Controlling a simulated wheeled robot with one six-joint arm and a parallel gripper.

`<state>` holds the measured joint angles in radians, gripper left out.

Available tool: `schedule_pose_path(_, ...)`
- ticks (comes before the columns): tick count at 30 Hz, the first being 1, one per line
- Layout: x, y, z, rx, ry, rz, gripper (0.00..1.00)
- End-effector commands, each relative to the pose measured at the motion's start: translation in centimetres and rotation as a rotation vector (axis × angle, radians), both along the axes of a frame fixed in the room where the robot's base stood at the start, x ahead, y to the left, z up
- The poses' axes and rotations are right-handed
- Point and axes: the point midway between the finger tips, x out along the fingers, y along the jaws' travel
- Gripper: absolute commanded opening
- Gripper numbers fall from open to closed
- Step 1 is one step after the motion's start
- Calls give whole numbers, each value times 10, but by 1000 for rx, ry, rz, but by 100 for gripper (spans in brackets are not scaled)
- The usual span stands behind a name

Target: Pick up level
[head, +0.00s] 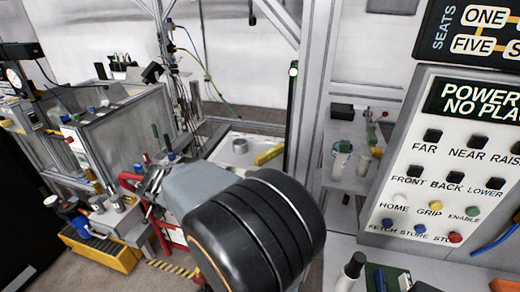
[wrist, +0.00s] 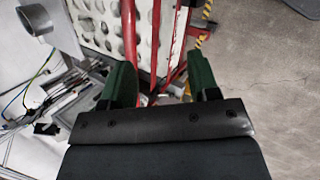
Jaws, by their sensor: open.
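The level (head: 269,154), a short yellow bar, lies on a white surface in the middle of the head view, to the right of a grey metal cylinder. My gripper (head: 150,182) is to the left of and below the level in that picture, apart from it. In the wrist view, the two green fingers of my gripper (wrist: 160,78) stand wide apart with nothing held between them. I cannot make out the level in the wrist view.
The grey cylinder (head: 240,146) stands near the level. A red frame (wrist: 130,40) and a white perforated panel (wrist: 100,25) lie below my gripper. A control panel (head: 440,160) stands at the right. Metal posts rise behind the level.

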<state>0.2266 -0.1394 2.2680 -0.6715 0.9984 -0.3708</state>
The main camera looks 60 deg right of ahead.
Motion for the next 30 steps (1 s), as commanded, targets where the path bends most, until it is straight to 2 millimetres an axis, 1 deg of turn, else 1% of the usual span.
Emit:
schedule_pose_path(1, 6, -28, 7, -73, 110, 55, 55)
schedule_pose_path(2, 10, -43, 8, -119, 175, 98, 55)
schedule_pose_path(3, 15, -63, 10, -174, 261, 151, 55)
schedule_pose_path(6, 25, -107, 12, -286, 463, 274, 55)
schedule_pose_path(9, 32, -142, 12, -363, 629, 368, 55)
schedule_pose_path(12, 37, -166, 10, -411, 749, 436, 55)
schedule_pose_path(16, 38, -190, 6, -443, 838, 482, 55)
schedule_pose_path(24, 29, -237, -12, -451, 864, 495, 55)
schedule_pose_path(30, 24, -260, -22, -453, 861, 496, 55)
